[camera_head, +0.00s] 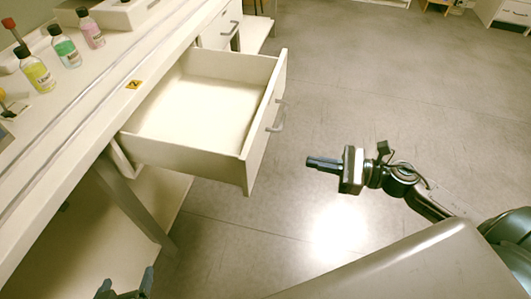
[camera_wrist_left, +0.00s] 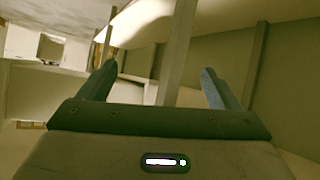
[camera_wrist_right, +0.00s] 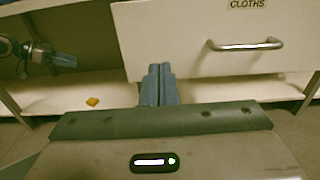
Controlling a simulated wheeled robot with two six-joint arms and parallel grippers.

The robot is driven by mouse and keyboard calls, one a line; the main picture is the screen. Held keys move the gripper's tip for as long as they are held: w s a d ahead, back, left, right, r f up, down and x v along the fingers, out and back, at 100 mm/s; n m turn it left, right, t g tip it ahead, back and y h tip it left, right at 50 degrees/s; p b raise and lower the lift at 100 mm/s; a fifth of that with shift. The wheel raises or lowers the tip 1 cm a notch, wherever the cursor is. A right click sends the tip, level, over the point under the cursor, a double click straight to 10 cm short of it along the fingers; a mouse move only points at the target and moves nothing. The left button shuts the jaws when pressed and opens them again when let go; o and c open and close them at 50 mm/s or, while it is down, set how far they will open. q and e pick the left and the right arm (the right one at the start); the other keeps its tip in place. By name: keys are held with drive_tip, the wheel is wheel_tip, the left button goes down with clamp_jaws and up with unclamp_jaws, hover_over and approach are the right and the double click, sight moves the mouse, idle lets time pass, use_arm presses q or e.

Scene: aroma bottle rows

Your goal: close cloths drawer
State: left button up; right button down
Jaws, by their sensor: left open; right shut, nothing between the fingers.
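The cloths drawer (camera_head: 262,140) is pulled well out from the white bench in the head view, and its inside looks empty. The right wrist view shows its white front (camera_wrist_right: 180,40) with a CLOTHS label (camera_wrist_right: 249,4) and a metal bar handle (camera_wrist_right: 246,45). My right gripper (camera_head: 313,162) is shut and empty, to the right of the drawer front, apart from it in the head view; its fingertips (camera_wrist_right: 160,70) overlap the front's lower edge in the right wrist view. My left gripper (camera_head: 126,283) is open and empty, low by the bench at the bottom left.
Several small bottles (camera_head: 38,72) stand on the bench top at the left. A yellow tag (camera_head: 134,84) is on the bench edge. Another drawer front (camera_head: 219,27) lies beyond the open one. A bench leg (camera_head: 135,205) stands below the drawer. The floor (camera_head: 400,80) to the right is clear.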

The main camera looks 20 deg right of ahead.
sight(256, 151)
drive_tip(key=p+x, duration=0.1)
drive_tip(key=x, duration=0.9)
drive_tip(key=shift+w+a+r, duration=0.1)
drive_tip(key=shift+w+a, duration=0.1)
use_arm(q)
drive_tip(key=shift+s+d+f+g, duration=0.1)
drive_tip(key=shift+s+f+g, duration=0.35)
drive_tip(key=shift+s, duration=0.1)
drive_tip(key=shift+s+f+g, duration=0.3)
drive_tip(key=shift+s+g, duration=0.15)
drive_tip(key=shift+s, duration=0.1)
use_arm(e)
drive_tip(key=shift+x, duration=0.75)
